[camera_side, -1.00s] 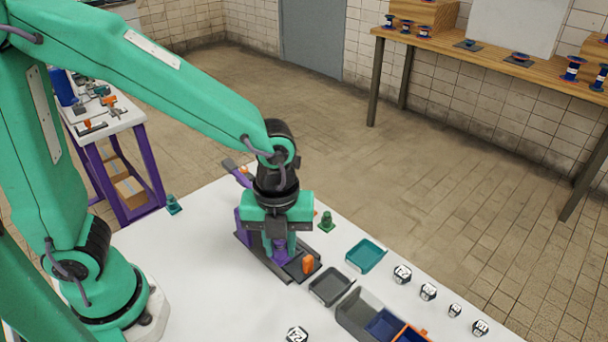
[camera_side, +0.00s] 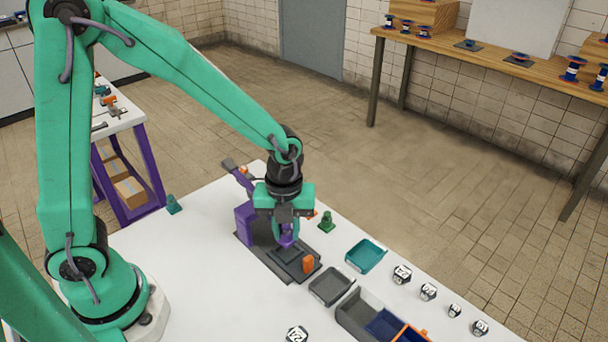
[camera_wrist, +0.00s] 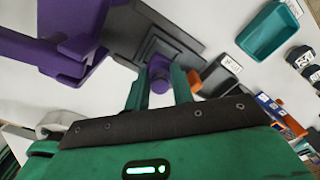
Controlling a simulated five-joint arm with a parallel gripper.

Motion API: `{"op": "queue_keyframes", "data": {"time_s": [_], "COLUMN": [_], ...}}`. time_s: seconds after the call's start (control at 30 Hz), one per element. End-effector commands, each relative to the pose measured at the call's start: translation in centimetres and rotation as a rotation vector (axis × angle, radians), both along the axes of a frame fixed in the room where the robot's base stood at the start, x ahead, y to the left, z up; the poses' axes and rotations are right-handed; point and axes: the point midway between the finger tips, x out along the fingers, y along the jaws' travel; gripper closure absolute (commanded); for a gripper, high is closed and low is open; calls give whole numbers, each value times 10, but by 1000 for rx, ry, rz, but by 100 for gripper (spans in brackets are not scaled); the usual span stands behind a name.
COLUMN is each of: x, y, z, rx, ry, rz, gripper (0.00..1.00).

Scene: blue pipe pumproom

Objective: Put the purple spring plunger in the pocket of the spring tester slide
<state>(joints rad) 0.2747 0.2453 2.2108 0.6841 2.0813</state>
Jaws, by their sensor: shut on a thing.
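My gripper (camera_side: 287,238) is shut on the purple spring plunger (camera_side: 287,241), just above the dark base of the spring tester. In the wrist view the plunger (camera_wrist: 160,78) sits between the two green fingers (camera_wrist: 159,92). The spring tester has a purple frame (camera_side: 245,222) and a dark slide (camera_side: 290,262) with an orange knob (camera_side: 308,264). The wrist view shows the purple frame (camera_wrist: 70,35) at upper left and the stepped dark slide (camera_wrist: 165,42) beyond the plunger. I cannot make out the pocket clearly.
A grey tray (camera_side: 331,287), a teal tray (camera_side: 366,256) and a divided bin (camera_side: 365,318) stand right of the tester. A green piece (camera_side: 327,222) stands behind it. Several black-and-white labelled blocks lie along the right edge.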

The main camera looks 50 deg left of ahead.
Motion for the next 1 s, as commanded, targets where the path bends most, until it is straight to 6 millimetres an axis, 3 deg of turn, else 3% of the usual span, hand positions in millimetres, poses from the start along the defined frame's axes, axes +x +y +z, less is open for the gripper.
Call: {"op": "queue_keyframes", "data": {"time_s": [0.3,0.83,0.87,0.93,1.0], "x": [-1,-1,-1,-1,-1], "y": [0,0,0,0,0], "z": [-31,-38,-38,-38,-38], "rx": [1,1,0,0,0], "ry": [4,2,1,1,1], "rz": [0,0,0,0,0], "gripper": [100,100,70,57,55]}}
